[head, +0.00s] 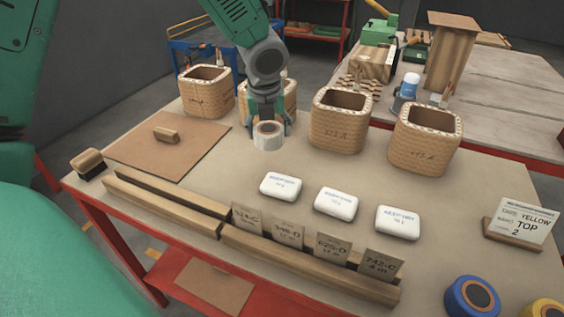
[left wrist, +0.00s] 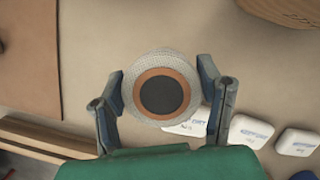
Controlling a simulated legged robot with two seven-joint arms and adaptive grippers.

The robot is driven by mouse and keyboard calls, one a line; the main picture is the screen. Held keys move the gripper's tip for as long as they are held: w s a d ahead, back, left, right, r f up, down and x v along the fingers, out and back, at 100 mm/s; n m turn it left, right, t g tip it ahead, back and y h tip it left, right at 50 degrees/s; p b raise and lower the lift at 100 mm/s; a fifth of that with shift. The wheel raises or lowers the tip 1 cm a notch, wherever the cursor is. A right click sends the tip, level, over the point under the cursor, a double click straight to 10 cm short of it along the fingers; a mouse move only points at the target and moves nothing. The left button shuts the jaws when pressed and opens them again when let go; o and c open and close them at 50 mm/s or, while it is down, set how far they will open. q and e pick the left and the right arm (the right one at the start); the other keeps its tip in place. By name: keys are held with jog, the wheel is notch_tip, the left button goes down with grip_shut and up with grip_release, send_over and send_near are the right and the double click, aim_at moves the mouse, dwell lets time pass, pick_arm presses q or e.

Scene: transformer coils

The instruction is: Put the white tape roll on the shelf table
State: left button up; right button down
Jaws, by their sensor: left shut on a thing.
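The white tape roll (head: 268,135) is between the fingers of my left gripper (head: 268,122), upright near the middle of the table in the head view. In the left wrist view the white tape roll (left wrist: 143,88) shows from above, with a brown core ring and dark centre, and the fingers of my left gripper (left wrist: 163,90) close on its two sides. I cannot tell whether the roll touches the table top. The shelf table is not clearly identifiable; a red-framed table (head: 130,230) with a lower red shelf carries the work items. My right gripper is not in view.
Several woven coils, one (head: 340,120) right of my gripper, stand along the back. White packets (head: 335,203) lie in front, behind a wooden card rail (head: 300,265). A brown board (head: 185,150) lies left. A blue tape roll (head: 472,297) and a sign (head: 522,222) are at right.

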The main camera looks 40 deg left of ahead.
aim_at(272, 159)
pick_arm(q)
jog(key=f, duration=0.3)
jog(key=shift+d+b, duration=0.3)
jog(key=shift+b, duration=0.05)
notch_tip(272, 159, down, 3)
jog(key=shift+f+b, duration=0.1)
jog(key=shift+b, duration=0.5)
jog(key=shift+a+f, duration=0.1)
jog(key=o, duration=1.3)
jog(key=shift+o, duration=0.2)
jog(key=shift+r, duration=0.2)
